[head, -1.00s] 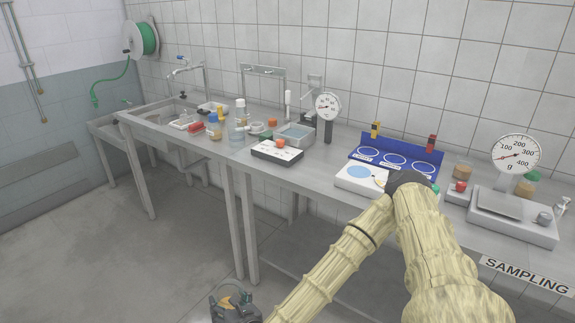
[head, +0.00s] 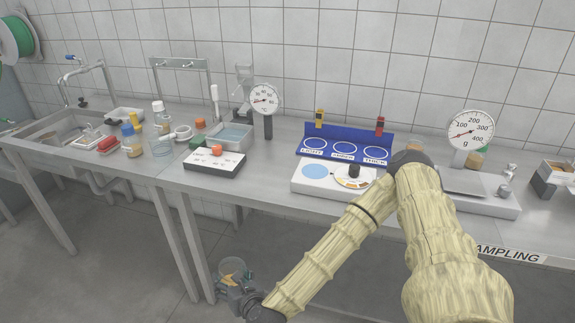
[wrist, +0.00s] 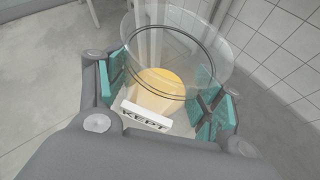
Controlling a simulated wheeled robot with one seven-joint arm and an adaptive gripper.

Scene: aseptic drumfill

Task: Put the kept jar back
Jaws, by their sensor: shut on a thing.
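The kept jar (wrist: 175,52) is a clear glass jar with a yellow-orange content at its bottom and a white label reading KEPT. In the wrist view my gripper (wrist: 170,105) is shut around it, with a teal pad on each side. In the head view the jar (head: 231,268) is in my gripper (head: 234,287) at the bottom, low in front of the bench and above the floor. The jar looks roughly upright and open at the top.
The steel bench (head: 265,190) carries a blue three-ring rack (head: 345,140), a white device with a dial (head: 318,190), a dark-sided box with a red knob (head: 215,161), a water bath (head: 232,134) and a scale (head: 465,182). Bottles crowd the left. Bench legs stand near my gripper.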

